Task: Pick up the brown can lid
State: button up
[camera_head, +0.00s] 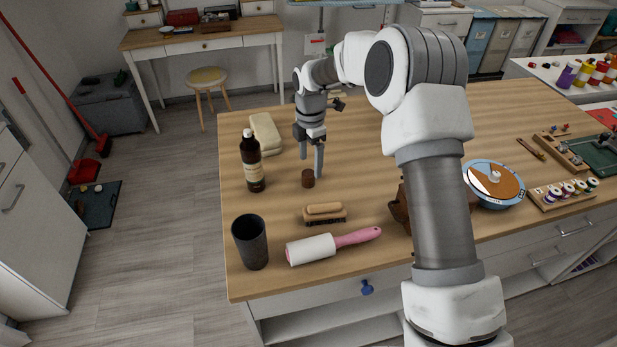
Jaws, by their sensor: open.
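The brown can lid (308,179) looks like a small dark brown round piece on the wooden table, between the dark bottle and my gripper. My gripper (312,167) points down over it with its two fingers apart and nothing held. The right fingertip is beside the lid's right edge. The left fingertip shows behind and above the lid. I cannot tell whether either finger touches it.
A dark bottle (252,165) stands left of the lid, with folded beige cloths (265,134) behind. A wooden brush (324,212), a lint roller (312,250) and a dark cup (251,243) are in front. My arm hides part of the table's middle.

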aim_at(309, 173)
notch_tip(309, 173, down, 5)
jog(key=shift+a+r, duration=0.1)
jog(key=shift+a, duration=0.05)
grip_shut()
dwell(0.4)
